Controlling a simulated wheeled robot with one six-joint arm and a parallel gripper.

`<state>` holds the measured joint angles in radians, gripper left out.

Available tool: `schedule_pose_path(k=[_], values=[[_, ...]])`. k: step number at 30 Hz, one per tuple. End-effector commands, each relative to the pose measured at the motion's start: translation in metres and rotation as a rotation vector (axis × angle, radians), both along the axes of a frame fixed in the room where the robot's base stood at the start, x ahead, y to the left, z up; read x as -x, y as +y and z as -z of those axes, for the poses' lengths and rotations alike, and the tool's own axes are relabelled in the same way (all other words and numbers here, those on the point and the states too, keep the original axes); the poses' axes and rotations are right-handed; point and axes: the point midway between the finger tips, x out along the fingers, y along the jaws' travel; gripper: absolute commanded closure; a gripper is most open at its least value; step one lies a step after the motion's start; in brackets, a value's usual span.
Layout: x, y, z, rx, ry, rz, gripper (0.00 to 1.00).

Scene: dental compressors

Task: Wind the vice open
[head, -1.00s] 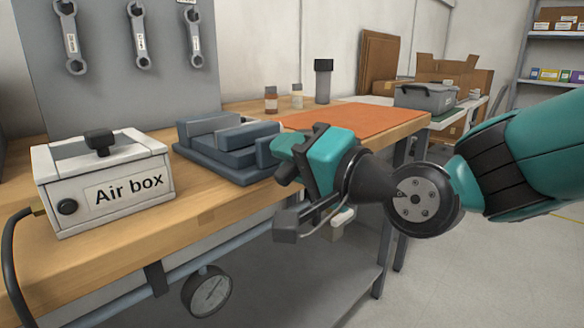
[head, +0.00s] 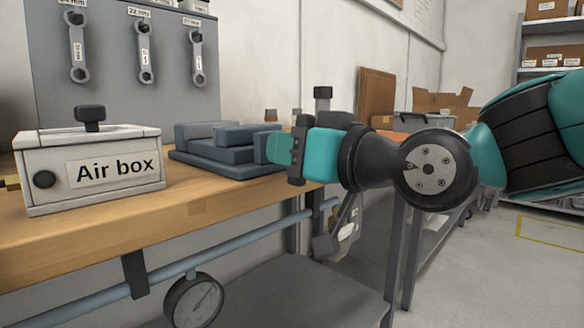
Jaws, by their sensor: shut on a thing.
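The blue-grey vice (head: 213,151) sits on the wooden bench, right of the air box, with its stepped jaws showing. My gripper (head: 280,148), teal and black, is at the vice's right end and overlaps it in the picture. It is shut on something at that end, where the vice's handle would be. The handle and the fingertips' hold on it are hidden behind my gripper. A gap between the vice's jaws cannot be judged from this low angle.
The white air box (head: 90,168) stands left of the vice. A pressure gauge (head: 193,301) and a pipe (head: 150,285) run below the bench edge. Spanners hang on the grey panel (head: 110,95) behind. Bottles and a grey case (head: 425,122) stand further back.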

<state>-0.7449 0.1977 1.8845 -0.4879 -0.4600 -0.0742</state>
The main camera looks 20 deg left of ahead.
Motion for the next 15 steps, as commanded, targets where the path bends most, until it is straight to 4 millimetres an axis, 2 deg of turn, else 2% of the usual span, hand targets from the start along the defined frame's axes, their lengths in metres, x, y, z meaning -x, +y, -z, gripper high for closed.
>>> schedule_pose_path(k=[1, 15], values=[[-0.0003, -0.0006, 0.0051, 0.018, -0.042, 0.002, 0.94], [-0.0005, -0.0004, 0.0047, 0.188, -0.454, 0.002, 0.94]])
